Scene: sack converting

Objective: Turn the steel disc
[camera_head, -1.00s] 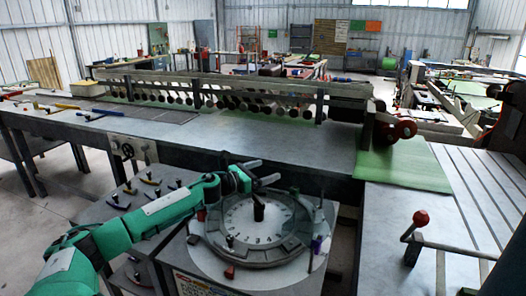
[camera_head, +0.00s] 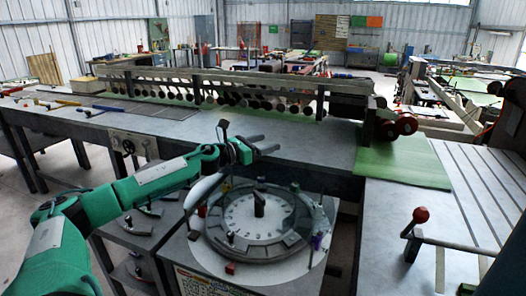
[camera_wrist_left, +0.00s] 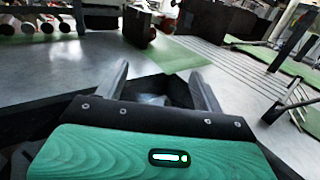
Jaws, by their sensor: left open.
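The steel disc (camera_head: 258,214) is round and grey with numbers around its face and a dark upright post (camera_head: 259,204) at its centre. It sits on a pedestal in front of the long bench. My left gripper (camera_head: 272,144) is open and empty, above and behind the disc in the head view, apart from it. In the left wrist view its two fingers (camera_wrist_left: 163,88) stand spread with nothing between them. That view does not clearly show the disc. My right gripper is not in view.
A long bench (camera_head: 300,150) with a row of rollers (camera_head: 250,97) runs behind the disc. A lever with a red knob (camera_head: 420,215) stands at the right, near a slotted table (camera_head: 475,190). Small coloured pegs and blocks surround the disc.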

